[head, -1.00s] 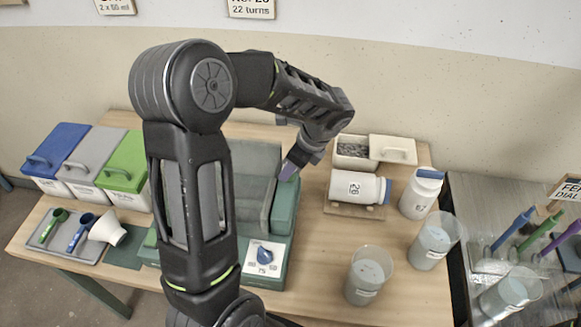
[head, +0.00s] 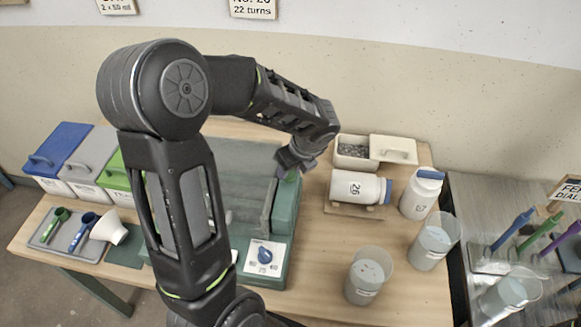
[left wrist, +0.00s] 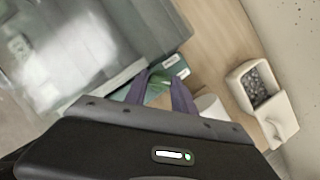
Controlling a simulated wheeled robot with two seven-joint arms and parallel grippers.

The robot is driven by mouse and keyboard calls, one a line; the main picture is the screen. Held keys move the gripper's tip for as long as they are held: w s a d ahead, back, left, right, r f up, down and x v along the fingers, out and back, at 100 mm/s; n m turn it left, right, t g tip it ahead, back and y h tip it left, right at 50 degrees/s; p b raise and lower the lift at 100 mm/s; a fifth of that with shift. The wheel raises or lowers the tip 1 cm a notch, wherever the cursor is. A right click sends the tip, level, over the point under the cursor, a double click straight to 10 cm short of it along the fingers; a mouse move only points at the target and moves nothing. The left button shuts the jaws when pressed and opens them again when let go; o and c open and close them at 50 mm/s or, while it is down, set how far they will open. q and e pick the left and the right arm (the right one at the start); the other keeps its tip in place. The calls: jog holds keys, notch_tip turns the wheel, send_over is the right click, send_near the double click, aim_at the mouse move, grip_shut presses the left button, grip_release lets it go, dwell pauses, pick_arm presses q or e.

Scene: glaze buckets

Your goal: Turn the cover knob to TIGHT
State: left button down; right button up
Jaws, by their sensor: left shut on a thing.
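The green machine (head: 285,208) stands mid-table with a grey translucent cover (head: 240,165). Its front dial (head: 264,255) has a blue pointer. My left gripper (head: 287,168) is at the far right end of the machine, low over its green housing. In the left wrist view the two purple fingers (left wrist: 160,92) straddle a small green part, likely the cover knob (left wrist: 158,92), and are shut on it. The knob is mostly hidden by the fingers, so its setting cannot be read. Two small white labels (left wrist: 176,66) lie just beyond the fingertips, too blurred to read. My right gripper is not in view.
Right of the machine are a jar lying on its side (head: 357,187), an open box of grey pieces (head: 352,152), an upright jar (head: 421,193) and clear buckets (head: 369,275). Coloured lidded bins (head: 57,150) stand at left.

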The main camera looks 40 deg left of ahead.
pick_arm(q)
jog(key=c, duration=1.1)
grip_release()
jog(key=shift+o, duration=0.3)
jog(key=shift+d+r, duration=0.15)
jog(key=shift+r, duration=0.45)
jog(key=v, duration=0.6)
jog(key=shift+d+r+p, duration=0.35)
jog(key=shift+p, duration=0.05)
